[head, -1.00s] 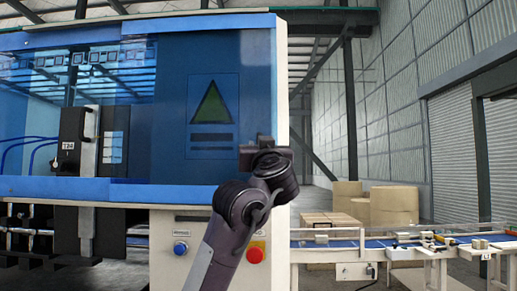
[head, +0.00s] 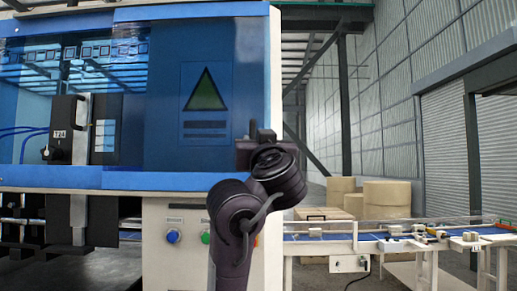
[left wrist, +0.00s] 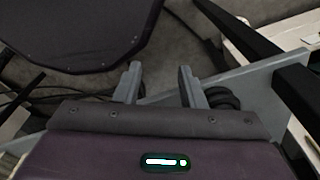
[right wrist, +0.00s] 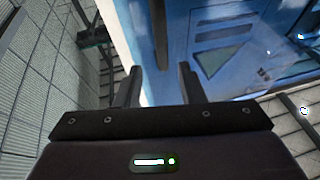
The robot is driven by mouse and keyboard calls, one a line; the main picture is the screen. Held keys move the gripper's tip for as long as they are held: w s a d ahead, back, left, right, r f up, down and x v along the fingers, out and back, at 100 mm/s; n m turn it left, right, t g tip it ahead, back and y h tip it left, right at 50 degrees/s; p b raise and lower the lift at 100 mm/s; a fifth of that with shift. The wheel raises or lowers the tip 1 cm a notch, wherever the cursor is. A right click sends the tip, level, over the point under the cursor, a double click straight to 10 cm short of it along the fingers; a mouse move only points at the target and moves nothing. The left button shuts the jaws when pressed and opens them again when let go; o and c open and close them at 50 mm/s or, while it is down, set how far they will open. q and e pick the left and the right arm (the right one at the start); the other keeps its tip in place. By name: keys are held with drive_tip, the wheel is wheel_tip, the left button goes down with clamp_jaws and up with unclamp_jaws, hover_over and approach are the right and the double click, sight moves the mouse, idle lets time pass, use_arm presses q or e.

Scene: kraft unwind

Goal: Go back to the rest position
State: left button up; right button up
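My right arm rises from the bottom middle of the head view. Its gripper (head: 264,137) is up in front of the right edge of the blue machine (head: 160,180), small and dark there. In the right wrist view the fingers of my right gripper (right wrist: 159,78) are apart with nothing between them, and the machine's triangle panel (right wrist: 220,52) shows beyond. My left gripper is outside the head view. In the left wrist view the left gripper (left wrist: 161,78) is open and empty, above the grey floor (left wrist: 195,18).
A blue button (head: 173,236) and a green button (head: 206,237) sit on the machine's front, left of my right arm. A conveyor (head: 400,238) runs to the right, with brown paper rolls (head: 387,198) behind it. Open space lies above the conveyor.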

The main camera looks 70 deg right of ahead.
drive_tip(key=shift+s+a+f, duration=0.1)
drive_tip(key=shift+a+f, duration=0.05)
drive_tip(key=shift+a, duration=0.3)
